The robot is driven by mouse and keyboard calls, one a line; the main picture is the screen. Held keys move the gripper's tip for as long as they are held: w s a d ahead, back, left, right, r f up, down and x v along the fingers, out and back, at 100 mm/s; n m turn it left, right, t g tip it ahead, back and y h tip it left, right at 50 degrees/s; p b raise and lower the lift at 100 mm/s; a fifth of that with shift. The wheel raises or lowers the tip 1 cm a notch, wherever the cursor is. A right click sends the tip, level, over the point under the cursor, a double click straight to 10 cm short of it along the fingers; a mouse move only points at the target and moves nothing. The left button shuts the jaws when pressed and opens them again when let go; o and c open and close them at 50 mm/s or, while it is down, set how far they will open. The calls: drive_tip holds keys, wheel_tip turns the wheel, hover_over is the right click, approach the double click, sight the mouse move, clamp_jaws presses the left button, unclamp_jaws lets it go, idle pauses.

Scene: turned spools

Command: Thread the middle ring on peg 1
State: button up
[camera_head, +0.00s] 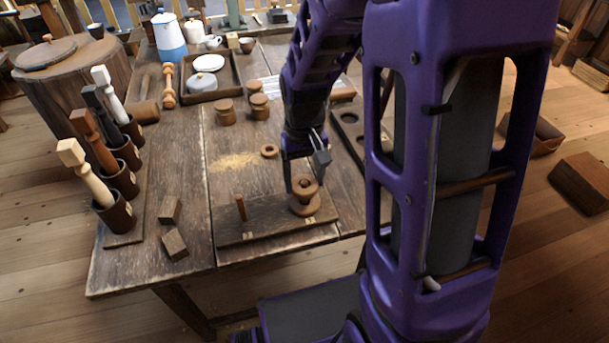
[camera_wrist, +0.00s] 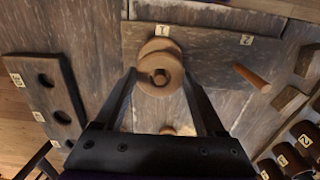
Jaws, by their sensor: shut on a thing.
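A wooden board (camera_head: 275,228) at the table's front bears two upright pegs. The left peg, peg 2 (camera_head: 240,207), is bare; it also shows in the wrist view (camera_wrist: 252,78). Peg 1, by the label 1 in the wrist view, carries a wide bottom ring (camera_head: 304,207). My gripper (camera_head: 305,180) points down over peg 1 and is shut on the middle ring (camera_wrist: 160,81), at or just above the bottom ring. The peg's end seems to show in its hole; how far down it sits I cannot tell. A small ring (camera_head: 269,151) lies on the table behind.
Several tools stand in cups (camera_head: 115,215) at the left. Two wooden blocks (camera_head: 174,244) lie left of the board. Lidded pots (camera_head: 226,113) and a tray (camera_head: 212,82) stand farther back. A holed rack (camera_head: 350,130) lies to the right. The table between cups and board is mostly clear.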

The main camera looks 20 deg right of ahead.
drive_tip(key=shift+f, duration=0.2)
drive_tip(key=o, duration=1.3)
wheel_tip(320, 180, up, 10)
drive_tip(key=p, duration=0.8)
